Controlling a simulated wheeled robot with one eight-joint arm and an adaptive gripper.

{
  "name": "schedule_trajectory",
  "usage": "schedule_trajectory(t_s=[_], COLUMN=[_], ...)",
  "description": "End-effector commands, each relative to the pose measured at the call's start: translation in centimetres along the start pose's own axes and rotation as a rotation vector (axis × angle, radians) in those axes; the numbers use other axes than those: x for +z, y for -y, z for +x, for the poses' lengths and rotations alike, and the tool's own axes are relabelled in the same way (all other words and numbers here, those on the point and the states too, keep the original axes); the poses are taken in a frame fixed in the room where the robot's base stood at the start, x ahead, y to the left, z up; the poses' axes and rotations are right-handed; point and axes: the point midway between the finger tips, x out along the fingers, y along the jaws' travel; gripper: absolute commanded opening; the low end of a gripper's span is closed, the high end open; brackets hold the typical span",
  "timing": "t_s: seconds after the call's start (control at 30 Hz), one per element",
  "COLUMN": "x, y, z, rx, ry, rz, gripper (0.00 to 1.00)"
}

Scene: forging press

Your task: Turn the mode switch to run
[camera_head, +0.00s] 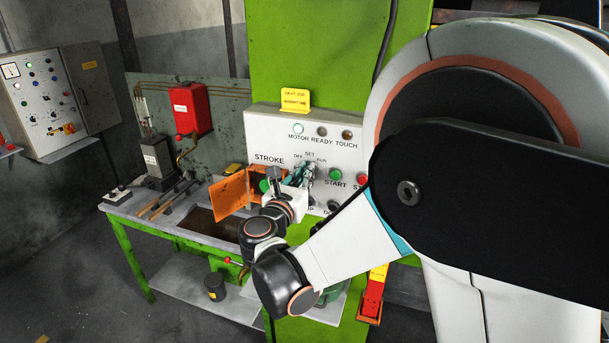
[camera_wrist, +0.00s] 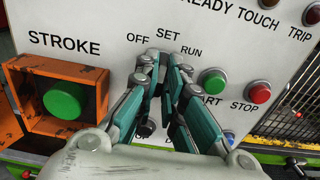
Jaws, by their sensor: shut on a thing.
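The white control panel (camera_head: 262,130) shows the mode switch labels OFF, SET and RUN; the panel also fills much of the wrist view (camera_wrist: 90,20). My gripper (camera_head: 303,172) is at the panel just below these labels. In the wrist view my gripper's fingertips (camera_wrist: 167,60) are close together below SET, between OFF and RUN. They are shut on the mode switch, which the fingers almost wholly hide. I cannot tell which label its pointer faces.
An orange guard box (camera_wrist: 55,65) around the green stroke button (camera_wrist: 65,100) stands out close left of my gripper. The green start button (camera_wrist: 212,81) and red stop button (camera_wrist: 258,93) are close right. A green-legged bench (camera_head: 130,212) with tools stands left.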

Motion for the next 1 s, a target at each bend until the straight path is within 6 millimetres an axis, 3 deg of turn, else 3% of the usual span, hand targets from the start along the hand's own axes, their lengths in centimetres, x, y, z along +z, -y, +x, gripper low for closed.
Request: schedule_trajectory(t_s=[0.37,1.0], x=[-0.14,-0.23], y=[0.07,0.24], z=[0.05,0.08], rx=[-0.001,-0.001], ry=[0.0,0.0], rz=[0.077,0.581], gripper=[0.0,0.0])
